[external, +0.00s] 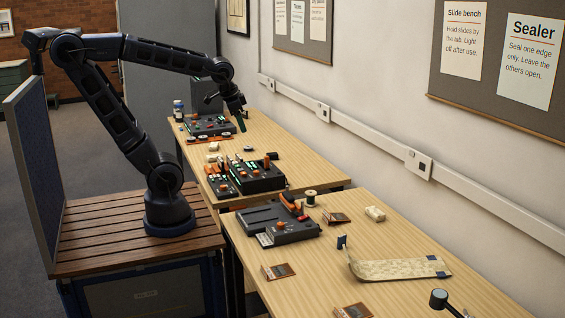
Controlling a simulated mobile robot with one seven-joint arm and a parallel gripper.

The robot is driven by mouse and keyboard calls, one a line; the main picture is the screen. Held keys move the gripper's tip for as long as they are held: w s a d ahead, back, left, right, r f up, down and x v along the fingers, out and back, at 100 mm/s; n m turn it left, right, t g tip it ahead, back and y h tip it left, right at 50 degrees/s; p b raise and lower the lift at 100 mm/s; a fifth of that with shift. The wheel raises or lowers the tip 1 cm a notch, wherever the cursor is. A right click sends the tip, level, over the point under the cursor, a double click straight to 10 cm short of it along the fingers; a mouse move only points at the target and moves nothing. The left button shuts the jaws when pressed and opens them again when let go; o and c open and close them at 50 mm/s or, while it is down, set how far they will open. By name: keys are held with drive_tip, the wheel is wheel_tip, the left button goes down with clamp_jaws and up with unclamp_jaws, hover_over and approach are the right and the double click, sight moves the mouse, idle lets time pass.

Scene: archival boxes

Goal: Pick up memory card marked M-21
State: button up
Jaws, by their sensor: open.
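My gripper (240,118) hangs at the end of my outstretched arm, above the far end of the long wooden table. It is open, with its fingers pointing down. It is close to a dark device with orange knobs (209,126) in this view. I cannot make out a memory card marked M-21; no such label is readable at this distance. Small flat items lie around the devices, too small to identify.
A dark control box with lit green parts (258,174) stands mid-table. A sealer-like device (278,222), a spool (311,198), a long pale strip (400,269) and small brown-framed pieces (278,271) are on the near table (300,284). A wall runs along the right.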

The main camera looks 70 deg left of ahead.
drive_tip(key=w+d+f+m+y, duration=0.1)
drive_tip(key=w+d+f+m, duration=0.25)
drive_tip(key=w, duration=0.55)
drive_tip(key=m+g+h, duration=0.3)
drive_tip(key=m+g, duration=0.1)
drive_tip(key=m, duration=0.6)
hover_over(341, 248)
drive_tip(key=a, duration=0.2)
wheel_tip(341, 248, down, 24)
drive_tip(key=shift+m, duration=0.25)
drive_tip(key=shift+w+d+f, duration=0.1)
drive_tip(key=shift+d+f, duration=0.1)
drive_tip(key=shift+f, duration=1.55)
drive_tip(key=shift+w+d+f, duration=0.1)
drive_tip(key=shift+d+f, duration=0.15)
drive_tip(key=shift+f, duration=1.55)
drive_tip(key=shift+w+d+f, duration=0.1)
drive_tip(key=shift+d+f, duration=0.1)
drive_tip(key=shift+f, duration=1.55)
drive_tip(key=shift+c, duration=0.2)
drive_tip(key=c, duration=1)
